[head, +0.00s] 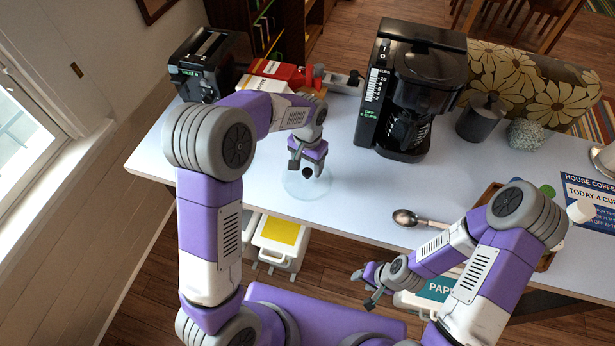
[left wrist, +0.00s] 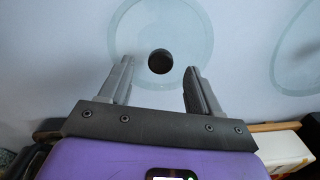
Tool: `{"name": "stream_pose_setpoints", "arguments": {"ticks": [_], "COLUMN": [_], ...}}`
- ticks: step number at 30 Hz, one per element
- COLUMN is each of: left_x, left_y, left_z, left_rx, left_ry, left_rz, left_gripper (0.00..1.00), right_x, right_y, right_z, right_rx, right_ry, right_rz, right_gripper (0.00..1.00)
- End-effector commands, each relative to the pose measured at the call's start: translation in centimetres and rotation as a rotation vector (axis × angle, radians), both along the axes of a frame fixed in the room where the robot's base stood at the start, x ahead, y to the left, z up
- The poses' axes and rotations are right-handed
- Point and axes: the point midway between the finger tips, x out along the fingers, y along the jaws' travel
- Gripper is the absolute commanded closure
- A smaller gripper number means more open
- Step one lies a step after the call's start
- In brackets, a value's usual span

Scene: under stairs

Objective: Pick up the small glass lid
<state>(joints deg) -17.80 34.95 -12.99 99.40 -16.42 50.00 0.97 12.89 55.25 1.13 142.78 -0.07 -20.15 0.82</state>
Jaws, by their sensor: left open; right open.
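A clear glass lid with a round black knob lies flat on the white table in the head view (head: 309,187). In the left wrist view its knob (left wrist: 160,61) shows between the fingertips, with the faint glass disc (left wrist: 150,25) around it. My left gripper (head: 306,168) is open above the lid, pointing down, and partly hides it. Its fingers (left wrist: 157,68) have a gap on both sides of the knob; I cannot tell their exact height. My right gripper (head: 369,285) is open and empty, low in front of the table's edge.
Another faint glass ring (left wrist: 279,65) shows right of the lid in the left wrist view. A coffee maker (head: 412,85), toaster (head: 200,65) and red-and-white package (head: 275,72) stand behind. A metal scoop (head: 406,218) lies right of the lid. The table between is clear.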

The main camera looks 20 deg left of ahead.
Motion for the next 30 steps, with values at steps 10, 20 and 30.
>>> {"name": "stream_pose_setpoints", "arguments": {"ticks": [10,20,30], "left_x": [-0.1,-0.1,0.0], "left_y": [0.0,0.0,0.0], "left_z": [-3.1,-3.0,-3.0], "left_rx": [0.0,0.0,0.0], "left_ry": [0.001,0.0,0.0], "left_rz": [0.001,0.001,0.0], "left_gripper": [0.37,0.68,1.0], "right_x": [0.1,0.1,0.1], "right_y": [0.0,0.0,0.0], "right_z": [-0.4,-0.4,-0.4], "right_rx": [0.0,0.0,0.0], "right_ry": [-0.002,-0.002,-0.002], "right_rz": [-0.001,-0.001,-0.001], "right_gripper": [0.56,0.56,0.56]}}
